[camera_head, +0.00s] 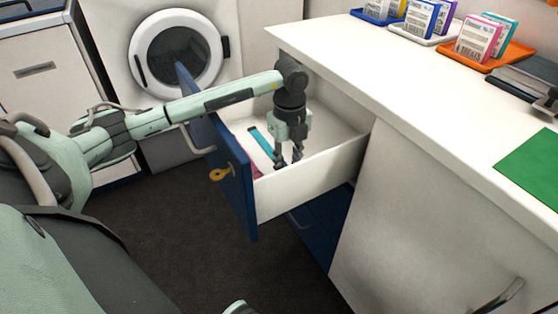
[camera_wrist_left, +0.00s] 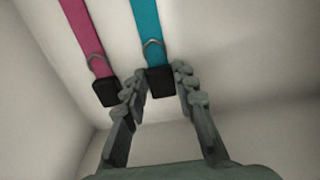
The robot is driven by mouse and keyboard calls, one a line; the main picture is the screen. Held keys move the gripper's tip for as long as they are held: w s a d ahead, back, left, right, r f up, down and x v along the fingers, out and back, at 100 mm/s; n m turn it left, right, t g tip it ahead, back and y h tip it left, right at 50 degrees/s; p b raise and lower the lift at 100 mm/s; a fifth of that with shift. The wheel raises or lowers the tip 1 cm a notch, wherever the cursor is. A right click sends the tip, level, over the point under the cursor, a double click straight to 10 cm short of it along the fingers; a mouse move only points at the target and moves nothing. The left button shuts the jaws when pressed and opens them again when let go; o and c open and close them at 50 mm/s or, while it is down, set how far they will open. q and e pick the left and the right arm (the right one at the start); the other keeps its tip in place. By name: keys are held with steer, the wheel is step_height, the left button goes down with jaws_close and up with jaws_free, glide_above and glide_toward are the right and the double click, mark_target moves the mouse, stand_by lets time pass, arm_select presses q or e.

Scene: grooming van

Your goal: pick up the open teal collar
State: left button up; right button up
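The open teal collar (camera_head: 262,142) is a flat strap lying in the open drawer, and its near end is hidden behind my left gripper in the head view. In the left wrist view the teal collar (camera_wrist_left: 147,25) runs away from me, with a metal ring and a black buckle at its near end. My left gripper (camera_head: 286,164) points down into the drawer. In the left wrist view its open fingers (camera_wrist_left: 157,82) stand on either side of the black buckle, with gaps showing. I cannot tell its height above the collar. My right gripper is not in view.
A pink collar (camera_wrist_left: 84,32) lies to the left of the teal one. The drawer's white side wall (camera_head: 318,172) and blue front (camera_head: 233,180) enclose the space. A key (camera_head: 219,174) sticks out of the front. The counter (camera_head: 400,85) overhangs at the right.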

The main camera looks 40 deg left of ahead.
arm_select(q)
jaws_close()
